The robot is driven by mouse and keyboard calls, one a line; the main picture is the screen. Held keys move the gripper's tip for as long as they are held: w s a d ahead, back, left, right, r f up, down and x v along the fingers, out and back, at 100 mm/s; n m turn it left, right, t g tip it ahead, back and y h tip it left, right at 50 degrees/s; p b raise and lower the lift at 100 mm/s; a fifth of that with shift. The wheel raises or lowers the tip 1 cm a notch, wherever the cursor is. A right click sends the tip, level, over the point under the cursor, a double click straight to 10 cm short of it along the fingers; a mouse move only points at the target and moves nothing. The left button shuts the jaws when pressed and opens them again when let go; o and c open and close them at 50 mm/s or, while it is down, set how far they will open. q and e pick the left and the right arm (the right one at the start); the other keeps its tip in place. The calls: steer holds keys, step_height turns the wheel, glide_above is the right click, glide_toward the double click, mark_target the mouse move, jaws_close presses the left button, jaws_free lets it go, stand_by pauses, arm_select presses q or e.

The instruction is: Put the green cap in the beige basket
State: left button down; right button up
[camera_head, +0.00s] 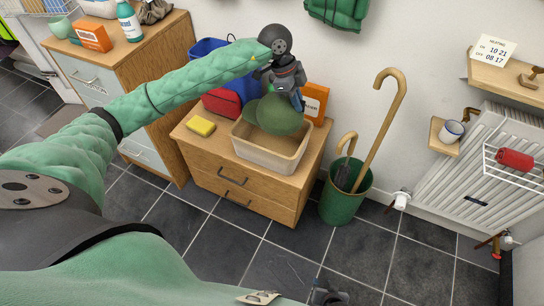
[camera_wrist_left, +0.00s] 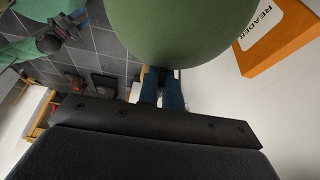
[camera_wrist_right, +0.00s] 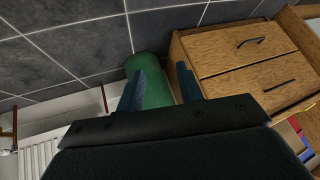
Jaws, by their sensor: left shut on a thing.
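The green cap (camera_head: 279,115) hangs from my left gripper (camera_head: 296,97), directly over the beige basket (camera_head: 258,160). The gripper is shut on the cap. The cap fills the upper middle of the left wrist view (camera_wrist_left: 180,30), with the fingers (camera_wrist_left: 163,95) at its near edge. The basket stands on the low wooden cabinet, and its far part is hidden behind the cap. I cannot tell whether the cap touches the basket. My right gripper (camera_wrist_right: 160,90) is open and empty in the right wrist view, with the green umbrella stand beyond its fingers.
A yellow sponge (camera_head: 201,126) lies left of the basket. The green umbrella stand (camera_head: 345,203), with a tall cane (camera_head: 380,125), is right of the cabinet (camera_head: 240,187).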

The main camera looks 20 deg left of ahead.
arm_select(q)
steer(key=shift+a+m+b, duration=0.2)
steer(key=shift+m+b, duration=0.1)
steer(key=shift+b, duration=0.05)
steer(key=shift+f, duration=0.25)
step_height(320, 180, down, 17)
steer(key=shift+f, duration=0.2)
arm_select(e)
steer(key=f, duration=0.2)
steer(key=a+f, duration=0.1)
steer(key=shift+s+t, duration=0.3)
arm_select(q)
steer(key=shift+f, duration=0.15)
arm_select(e)
steer(key=shift+d, duration=0.1)
arm_select(q)
steer(key=c, duration=1.6)
jaws_free()
arm_select(e)
steer(key=shift+f, duration=0.1)
arm_select(q)
steer(key=v, duration=1.1)
steer(key=shift+a+r, duration=0.15)
steer(key=shift+r, duration=0.1)
steer(key=shift+a+r, duration=0.15)
steer(key=shift+r, duration=0.2)
